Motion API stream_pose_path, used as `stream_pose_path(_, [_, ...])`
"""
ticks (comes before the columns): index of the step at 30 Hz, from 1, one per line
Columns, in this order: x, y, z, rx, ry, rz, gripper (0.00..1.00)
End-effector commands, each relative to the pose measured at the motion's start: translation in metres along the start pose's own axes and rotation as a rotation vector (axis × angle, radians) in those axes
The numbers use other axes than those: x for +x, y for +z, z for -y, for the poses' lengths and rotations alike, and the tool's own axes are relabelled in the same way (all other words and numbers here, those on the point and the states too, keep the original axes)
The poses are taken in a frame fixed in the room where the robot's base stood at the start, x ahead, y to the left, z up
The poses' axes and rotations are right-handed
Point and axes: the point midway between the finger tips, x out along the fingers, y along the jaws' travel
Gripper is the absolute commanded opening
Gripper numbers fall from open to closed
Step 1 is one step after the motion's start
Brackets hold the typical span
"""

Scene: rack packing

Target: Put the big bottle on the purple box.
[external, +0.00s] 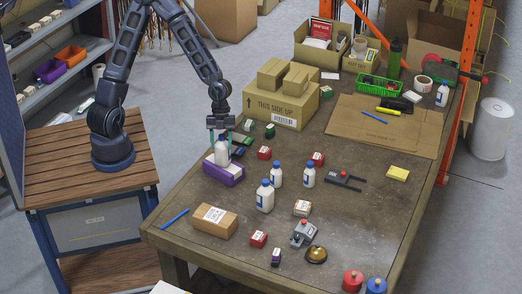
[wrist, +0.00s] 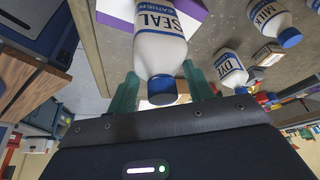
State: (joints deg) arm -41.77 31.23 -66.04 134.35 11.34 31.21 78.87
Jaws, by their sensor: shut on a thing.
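My gripper (external: 220,142) points down over the purple box (external: 224,174), its teal fingers on either side of a white bottle (external: 221,152) and shut on it. The bottle is upright, with its base at or just above the box top; I cannot tell whether they touch. In the wrist view the bottle (wrist: 164,40) has a blue cap and a label reading SEAL, and the purple box (wrist: 118,10) shows behind its base. Another large white bottle (external: 265,197) stands on the table, right of and nearer than the box.
Two smaller white bottles (external: 278,176) (external: 309,175) stand right of the box. A cardboard box (external: 208,221) and a blue pen (external: 174,218) lie in front. Small red boxes (external: 264,153) are close by. A large carton (external: 281,106) stands behind.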

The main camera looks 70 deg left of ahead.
Motion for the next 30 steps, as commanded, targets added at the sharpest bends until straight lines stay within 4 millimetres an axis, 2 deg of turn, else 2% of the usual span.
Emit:
stream_pose_path(11, [0.004,0.001,0.000,0.001,-0.001,0.000,0.06])
stream_pose_path(12, [0.004,0.002,0.000,0.000,-0.001,0.000,0.57])
stream_pose_path(15, [0.004,0.002,0.000,0.000,-0.001,0.000,0.74])
stream_pose_path(24, [0.002,0.001,0.000,0.000,-0.001,0.000,0.74])
stream_pose_path(30, [-0.009,0.001,0.001,-0.001,-0.003,0.000,0.74])
